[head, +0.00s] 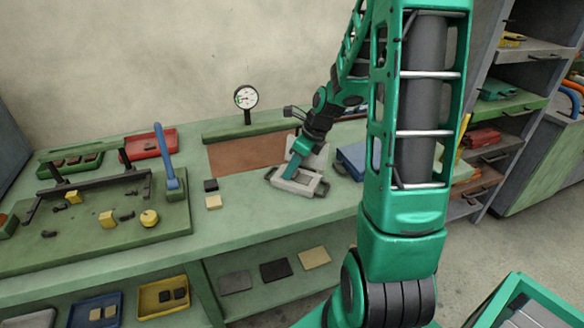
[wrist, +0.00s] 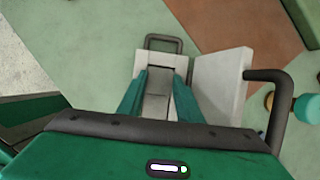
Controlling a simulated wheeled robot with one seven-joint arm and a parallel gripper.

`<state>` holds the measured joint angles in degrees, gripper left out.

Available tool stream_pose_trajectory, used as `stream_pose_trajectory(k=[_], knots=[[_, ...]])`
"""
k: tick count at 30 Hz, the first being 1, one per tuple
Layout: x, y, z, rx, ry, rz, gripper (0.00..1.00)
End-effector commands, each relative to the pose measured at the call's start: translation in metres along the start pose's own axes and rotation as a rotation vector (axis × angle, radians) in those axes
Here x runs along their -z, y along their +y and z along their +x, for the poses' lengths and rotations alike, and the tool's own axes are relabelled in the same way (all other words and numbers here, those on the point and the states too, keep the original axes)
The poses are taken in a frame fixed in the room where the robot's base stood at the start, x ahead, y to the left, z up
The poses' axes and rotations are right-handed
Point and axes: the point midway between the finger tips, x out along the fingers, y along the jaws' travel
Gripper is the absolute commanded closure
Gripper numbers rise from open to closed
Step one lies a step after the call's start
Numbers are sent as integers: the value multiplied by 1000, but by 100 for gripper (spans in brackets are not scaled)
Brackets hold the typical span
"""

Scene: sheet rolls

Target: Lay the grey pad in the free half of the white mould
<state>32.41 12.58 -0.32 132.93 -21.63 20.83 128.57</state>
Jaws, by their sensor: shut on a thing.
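The white mould (head: 310,188) lies on the green bench, with dark loop handles at its ends. One white half stands tilted up behind the other in the head view; in the wrist view this raised half (wrist: 222,82) is at the right of the lower half (wrist: 143,64). My gripper (head: 290,176) reaches down over the lower half. In the wrist view my gripper (wrist: 158,75) has its two green fingers shut on the grey pad (wrist: 156,88), low at the mould's opening. Whether the pad touches the mould floor is hidden.
A black block (head: 211,185) and a cream block (head: 213,202) lie left of the mould. A blue box (head: 352,158) stands close on its right. A dial gauge (head: 246,97) stands behind. Several flat pads lie on the shelf below.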

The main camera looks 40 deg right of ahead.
Motion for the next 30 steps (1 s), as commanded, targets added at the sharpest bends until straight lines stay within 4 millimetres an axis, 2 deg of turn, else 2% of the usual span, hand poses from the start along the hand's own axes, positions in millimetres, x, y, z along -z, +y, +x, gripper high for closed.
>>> stream_pose_trajectory(k=[1, 9, 10, 12, 13, 26, 30], knots=[[7, 4, 6, -12, 16, 7, 89], [6, 4, 7, -14, 18, 8, 89], [6, 4, 7, -14, 18, 8, 66], [6, 4, 7, -14, 18, 8, 49], [6, 5, 7, -15, 19, 8, 46], [3, 9, 7, -22, 14, 0, 46], [2, 9, 0, -21, 12, -2, 46]])
